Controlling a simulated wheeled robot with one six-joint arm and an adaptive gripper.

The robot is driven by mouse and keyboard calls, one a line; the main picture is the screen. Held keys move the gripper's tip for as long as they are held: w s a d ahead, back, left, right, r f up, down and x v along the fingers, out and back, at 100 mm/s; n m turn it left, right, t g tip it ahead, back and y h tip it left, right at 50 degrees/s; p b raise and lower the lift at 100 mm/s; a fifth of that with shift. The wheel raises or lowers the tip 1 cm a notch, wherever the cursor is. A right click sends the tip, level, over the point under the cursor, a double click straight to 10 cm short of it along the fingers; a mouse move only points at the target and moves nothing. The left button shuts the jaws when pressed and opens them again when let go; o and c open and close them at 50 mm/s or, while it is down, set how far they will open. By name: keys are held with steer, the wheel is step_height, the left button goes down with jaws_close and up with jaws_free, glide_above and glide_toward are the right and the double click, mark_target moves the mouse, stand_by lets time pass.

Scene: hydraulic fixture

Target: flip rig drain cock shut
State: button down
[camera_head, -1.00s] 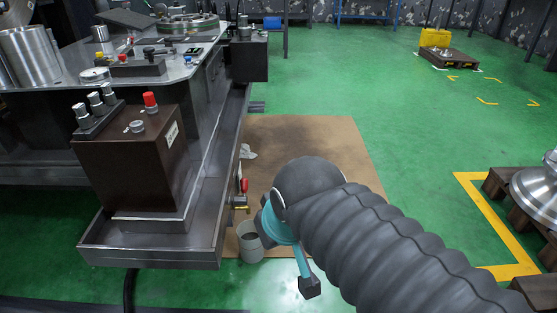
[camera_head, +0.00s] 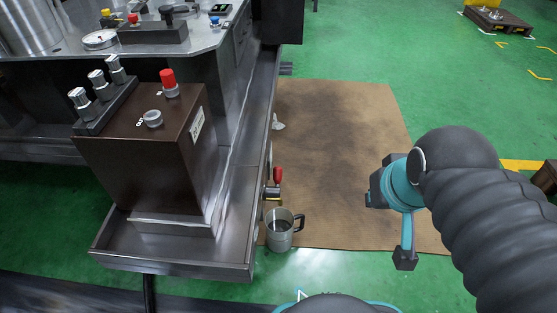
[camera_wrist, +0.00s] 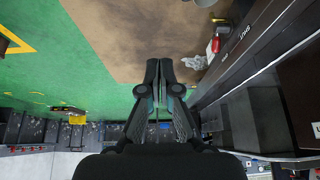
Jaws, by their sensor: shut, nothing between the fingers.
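The drain cock has a red handle (camera_head: 278,175) that stands upright above a brass fitting (camera_head: 273,193) on the right side of the rig's tray, low down. In the wrist view the red handle (camera_wrist: 215,45) is at the upper right, with the brass fitting above it in the picture. My gripper (camera_wrist: 158,68) is shut and empty in the middle of the wrist view. It points to the left of the cock and is apart from it.
A grey metal mug (camera_head: 279,240) stands on the floor below the cock. A brown mat (camera_head: 340,150) lies beside the rig, with a crumpled white rag (camera_head: 278,124) near the tray's edge (camera_head: 240,200). The brown tank (camera_head: 150,165) has a red cap. Floor between arm and rig is free.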

mark_target(274, 181)
steer(key=w+a+r+g+p, duration=0.15)
steer(key=w+a, duration=0.25)
steer(key=w, duration=0.5)
steer(key=w+a+g+p, duration=0.2)
steer(key=w+a+g, duration=0.1)
steer(key=w, duration=0.6)
steer(key=w+a+f+n+g+p, duration=0.1)
steer(key=w+a+f+g+p, duration=0.1)
steer(key=w+a+f, duration=0.8)
step_height(274, 181, down, 2)
steer(key=shift+w+f+n+g+y+p, duration=0.3)
steer(key=shift+w+g+y+p, duration=0.15)
steer(key=shift+w, duration=0.3)
steer(key=shift+a, duration=0.1)
step_height(274, 181, down, 10)
steer(key=s+b, duration=0.1)
steer(key=shift+s+a, duration=0.35)
steer(key=shift+s, duration=0.05)
steer(key=shift+s+a+r+b, duration=0.1)
steer(key=shift+r+b, duration=0.1)
steer(key=shift+b, duration=0.25)
